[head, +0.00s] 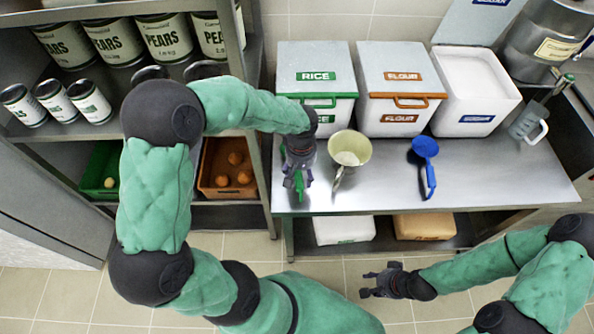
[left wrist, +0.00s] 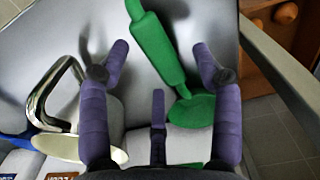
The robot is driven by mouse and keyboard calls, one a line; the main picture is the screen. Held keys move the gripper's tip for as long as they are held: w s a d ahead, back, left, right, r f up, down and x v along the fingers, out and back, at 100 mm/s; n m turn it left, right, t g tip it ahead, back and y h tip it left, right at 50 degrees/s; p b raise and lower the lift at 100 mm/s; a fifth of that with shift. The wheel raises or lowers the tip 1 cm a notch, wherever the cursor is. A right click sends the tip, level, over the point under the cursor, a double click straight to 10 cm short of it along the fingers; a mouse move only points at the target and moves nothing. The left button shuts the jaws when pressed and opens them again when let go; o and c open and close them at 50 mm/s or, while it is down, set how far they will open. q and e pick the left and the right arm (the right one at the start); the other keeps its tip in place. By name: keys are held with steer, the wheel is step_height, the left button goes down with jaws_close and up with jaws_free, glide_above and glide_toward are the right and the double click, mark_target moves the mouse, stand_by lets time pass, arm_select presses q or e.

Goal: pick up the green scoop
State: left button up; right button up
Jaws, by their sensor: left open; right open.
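The green scoop (head: 299,187) lies on the steel table at its left end, mostly hidden under my left gripper in the head view. In the left wrist view the green scoop (left wrist: 158,45) shows its long handle and part of its bowl between the fingers. My left gripper (head: 296,182) is open above the scoop; its purple fingers (left wrist: 160,70) stand either side of the handle, apart from it. My right gripper (head: 368,282) is open and empty, low in front of the table.
A cream bowl-shaped scoop with a metal handle (head: 350,148) and a blue scoop (head: 425,150) lie to the right on the table (head: 385,190). Rice (head: 318,85), flour (head: 398,85) and sugar (head: 475,98) bins stand behind. A shelf (head: 165,130) with cans is at left.

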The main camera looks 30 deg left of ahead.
arm_select(q)
step_height(320, 180, down, 2)
steer(key=shift+f, duration=0.1)
jaws_close()
